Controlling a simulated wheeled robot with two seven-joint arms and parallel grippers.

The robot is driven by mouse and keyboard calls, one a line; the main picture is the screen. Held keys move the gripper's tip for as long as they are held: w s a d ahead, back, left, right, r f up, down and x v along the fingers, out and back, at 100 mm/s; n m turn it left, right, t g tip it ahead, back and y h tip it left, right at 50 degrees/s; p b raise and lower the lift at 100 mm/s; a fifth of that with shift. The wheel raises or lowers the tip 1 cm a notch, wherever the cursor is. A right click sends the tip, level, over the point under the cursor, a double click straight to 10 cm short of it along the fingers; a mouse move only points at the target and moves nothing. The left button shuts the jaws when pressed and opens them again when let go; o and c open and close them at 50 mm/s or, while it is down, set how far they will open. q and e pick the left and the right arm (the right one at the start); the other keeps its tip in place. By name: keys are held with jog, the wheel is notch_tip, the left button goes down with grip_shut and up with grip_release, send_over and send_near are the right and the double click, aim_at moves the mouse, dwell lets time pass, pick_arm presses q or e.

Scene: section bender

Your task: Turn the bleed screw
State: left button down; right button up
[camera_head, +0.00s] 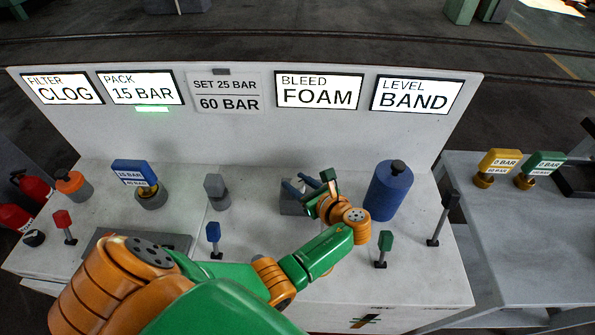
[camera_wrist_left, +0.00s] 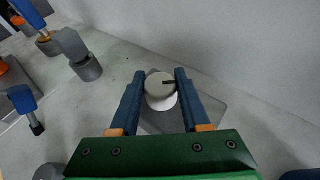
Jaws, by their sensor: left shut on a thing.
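My right gripper is not in view.
The back panel has a BLEED FOAM sign (camera_head: 318,91) and a LEVEL BAND sign (camera_head: 416,95). A blue cylinder (camera_head: 388,192) stands close to the right of my gripper. A green lever (camera_head: 384,244), a blue lever (camera_head: 214,236) and a grey post (camera_head: 216,190) stand nearby.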

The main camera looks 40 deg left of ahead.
pick_arm(q)
jog(key=shift+f, duration=0.1)
dwell(0.4)
jog(key=shift+c, duration=1.9)
grip_release()
